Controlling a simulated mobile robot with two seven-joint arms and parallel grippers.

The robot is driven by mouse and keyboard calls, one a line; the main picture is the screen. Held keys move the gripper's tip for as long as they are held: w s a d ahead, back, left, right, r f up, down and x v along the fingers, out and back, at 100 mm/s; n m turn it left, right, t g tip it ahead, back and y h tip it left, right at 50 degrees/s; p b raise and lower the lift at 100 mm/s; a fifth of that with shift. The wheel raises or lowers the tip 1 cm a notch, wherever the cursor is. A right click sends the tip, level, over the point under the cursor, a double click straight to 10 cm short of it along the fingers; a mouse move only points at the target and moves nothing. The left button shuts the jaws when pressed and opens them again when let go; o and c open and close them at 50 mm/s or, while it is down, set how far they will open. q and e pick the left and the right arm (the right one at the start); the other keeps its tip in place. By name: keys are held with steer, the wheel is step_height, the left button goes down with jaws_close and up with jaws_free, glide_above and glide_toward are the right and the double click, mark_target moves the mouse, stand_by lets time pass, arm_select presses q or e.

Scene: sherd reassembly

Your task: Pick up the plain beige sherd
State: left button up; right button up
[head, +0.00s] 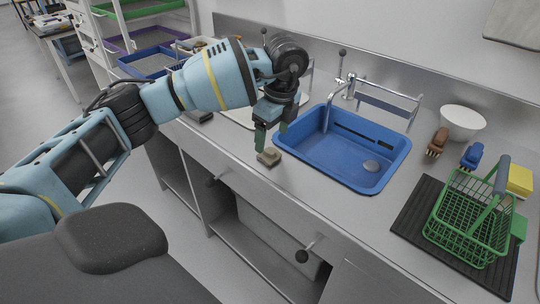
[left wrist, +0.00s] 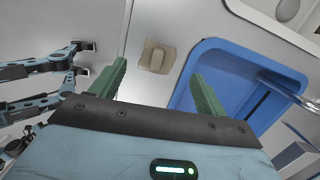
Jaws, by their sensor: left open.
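The plain beige sherd (head: 269,156) lies on the grey counter, left of the blue basin and close to the counter's front edge. In the left wrist view, the sherd (left wrist: 146,54) shows ahead of my fingertips, between their lines, with a raised block-like part on it. My left gripper (head: 270,136) is open and empty, pointing down just above the sherd. Its two green fingers (left wrist: 158,72) show apart in the left wrist view, with clear space between them and no visible contact with the sherd. My right gripper is not in view.
The blue basin (head: 312,157) with a tap (head: 345,88) is right of the sherd. Farther right are a black ribbed mat (head: 412,217), a green basket (head: 463,230), brushes (head: 437,142) and a white bowl (head: 462,121). Bare counter lies in front of the basin.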

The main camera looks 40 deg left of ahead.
mark_target(270, 151)
arm_select(q)
steer(key=shift+s+a+f, duration=0.1)
steer(key=shift+a+f, duration=0.05)
steer(key=shift+f, duration=1.15)
steer(key=shift+s+a+f, duration=0.1)
steer(key=shift+f, duration=1.15)
steer(key=shift+w, duration=0.1)
steer(key=c, duration=1.1)
steer(key=shift+r, duration=0.1)
steer(key=shift+r, duration=0.5)
step_height(270, 151, up, 2)
steer(key=shift+r, duration=0.25)
steer(key=s+d, duration=0.3)
steer(key=s, duration=0.1)
steer(key=s+d+r, duration=0.1)
steer(key=s+d, duration=0.6)
steer(key=s, duration=0.1)
steer(key=shift+s+d+r, duration=0.1)
steer(key=shift+d+r, duration=0.05)
steer(key=shift+d, duration=0.05)
